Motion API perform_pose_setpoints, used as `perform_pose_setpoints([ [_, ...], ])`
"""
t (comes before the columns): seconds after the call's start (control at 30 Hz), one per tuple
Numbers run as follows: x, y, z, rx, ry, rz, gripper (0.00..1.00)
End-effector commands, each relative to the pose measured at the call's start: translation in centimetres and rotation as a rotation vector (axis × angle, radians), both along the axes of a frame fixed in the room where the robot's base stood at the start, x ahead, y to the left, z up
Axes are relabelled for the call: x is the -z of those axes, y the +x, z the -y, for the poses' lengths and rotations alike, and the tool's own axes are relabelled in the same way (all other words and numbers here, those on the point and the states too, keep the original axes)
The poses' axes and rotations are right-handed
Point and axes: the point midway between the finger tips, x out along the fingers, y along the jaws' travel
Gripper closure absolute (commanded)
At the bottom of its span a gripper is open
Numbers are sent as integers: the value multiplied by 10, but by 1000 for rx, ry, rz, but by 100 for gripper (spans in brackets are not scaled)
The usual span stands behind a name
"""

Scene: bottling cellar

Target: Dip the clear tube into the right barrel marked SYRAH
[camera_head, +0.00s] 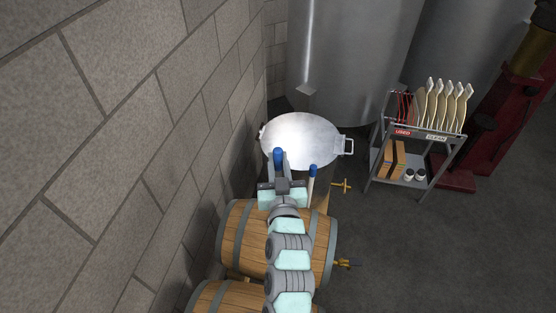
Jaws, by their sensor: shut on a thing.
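My gripper (279,169) is above the far end of the barrels, with its two grey fingers shut on a blue-topped piece (279,155). The rest of that piece is hidden, so I cannot tell whether it is the clear tube. A second blue-topped, pale slim piece (312,172) stands upright just right of my gripper. A wooden barrel (241,239) with grey hoops lies under my arm, and another barrel (222,299) is nearer, cut by the bottom edge. No SYRAH mark is readable.
A round pale metal lid (304,137) with side handles lies beyond my gripper. Brass taps (342,186) stick out at right. A block wall (130,140) is close on the left. A grey cart (408,177) stands at right; the floor (430,260) before it is clear.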

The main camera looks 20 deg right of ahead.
Motion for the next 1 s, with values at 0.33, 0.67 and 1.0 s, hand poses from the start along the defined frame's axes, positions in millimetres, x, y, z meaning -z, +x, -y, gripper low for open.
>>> perform_pose_setpoints([
  [0.33,8,0,0,0,1,0,100],
  [0.67,14,0,0,0,0,-1,100],
  [1.0,32,0,0,-1,0,-2,100],
])
